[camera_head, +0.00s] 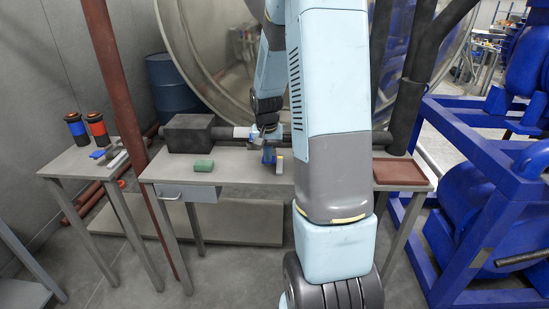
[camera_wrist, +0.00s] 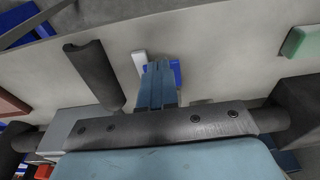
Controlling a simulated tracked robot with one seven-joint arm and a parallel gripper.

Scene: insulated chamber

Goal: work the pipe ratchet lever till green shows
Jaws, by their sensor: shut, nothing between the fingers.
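My gripper (camera_wrist: 158,68) is shut and empty, its blue fingers pressed together. In the head view the gripper (camera_head: 268,158) points down just in front of the dark pipe (camera_head: 371,138) on the bench. In the wrist view a dark grooved bar (camera_wrist: 95,75), possibly the ratchet lever, stands left of the fingers and apart from them. I cannot be sure that it is the lever; my arm hides much of that area in the head view. I make out no green indicator on the pipe.
A green block (camera_head: 204,165) lies on the bench, also in the wrist view (camera_wrist: 302,40). A pale upright piece (camera_head: 279,166) is beside the fingers. A dark box (camera_head: 187,133) is left; a brown tray (camera_head: 400,172) is right. A blue frame (camera_head: 470,190) stands farther right.

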